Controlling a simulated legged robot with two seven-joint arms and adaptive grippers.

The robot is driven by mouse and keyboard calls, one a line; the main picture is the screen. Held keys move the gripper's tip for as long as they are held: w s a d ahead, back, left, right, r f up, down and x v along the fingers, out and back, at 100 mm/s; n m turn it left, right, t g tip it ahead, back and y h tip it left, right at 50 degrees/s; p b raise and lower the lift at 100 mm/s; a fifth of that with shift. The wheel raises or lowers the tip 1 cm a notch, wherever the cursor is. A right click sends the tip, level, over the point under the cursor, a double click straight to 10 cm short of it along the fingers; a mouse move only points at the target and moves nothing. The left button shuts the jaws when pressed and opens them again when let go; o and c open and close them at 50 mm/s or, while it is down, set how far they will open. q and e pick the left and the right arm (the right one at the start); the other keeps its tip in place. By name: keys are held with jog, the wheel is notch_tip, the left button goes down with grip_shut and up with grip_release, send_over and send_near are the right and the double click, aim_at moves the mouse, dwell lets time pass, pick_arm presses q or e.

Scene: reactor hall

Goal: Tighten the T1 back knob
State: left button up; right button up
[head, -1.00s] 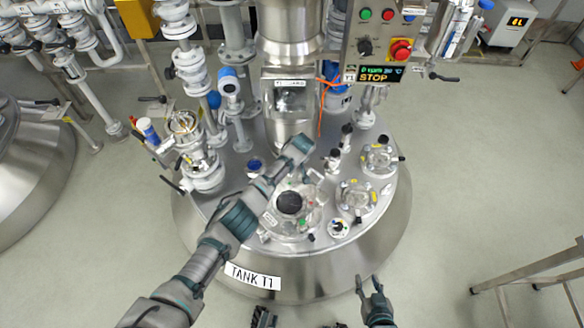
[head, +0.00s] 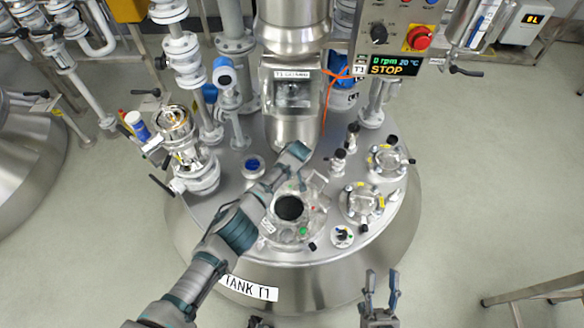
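Tank T1 (head: 345,270) is a steel vessel with its name label on the front rim. On its lid, a round hatch (head: 268,238) has a dark round centre (head: 289,208) and small knobs and clamps around it. A green knob (head: 304,231) and a dark knob (head: 312,246) show at its front right. My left arm crosses the hatch's back left side, its teal-grey end (head: 293,152) behind the hatch. It covers part of the back edge, and I cannot make out the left fingers or a back knob clearly. My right gripper (head: 381,283) is open and empty, in front of the tank.
Two smaller glass ports (head: 360,203) and upright valves (head: 345,150) stand right of the hatch. A control panel (head: 395,45) reading STOP hangs above. Glass-and-metal piping (head: 190,165) rises on the left. The floor at right is clear up to a metal frame (head: 535,285).

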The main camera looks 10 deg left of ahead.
pick_arm(q)
jog(key=shift+w+a+f, duration=0.1)
jog(key=shift+w+f, duration=0.05)
jog(key=shift+f, duration=0.4)
jog(key=shift+r+b, duration=0.1)
jog(key=shift+b, duration=0.2)
pick_arm(e)
jog(key=shift+s+d+r+m+t, duration=0.15)
jog(key=shift+s+d+r+t, duration=0.05)
jog(key=shift+s+r+t, duration=0.25)
jog(key=shift+s+d+r+m+t, duration=0.15)
jog(key=shift+s+r+t, duration=0.15)
jog(key=shift+s+t, duration=0.25)
pick_arm(q)
jog(key=c, duration=1.2)
jog(key=shift+o, duration=0.2)
pick_arm(e)
jog(key=shift+w+a, duration=0.15)
jog(key=shift+w, duration=0.1)
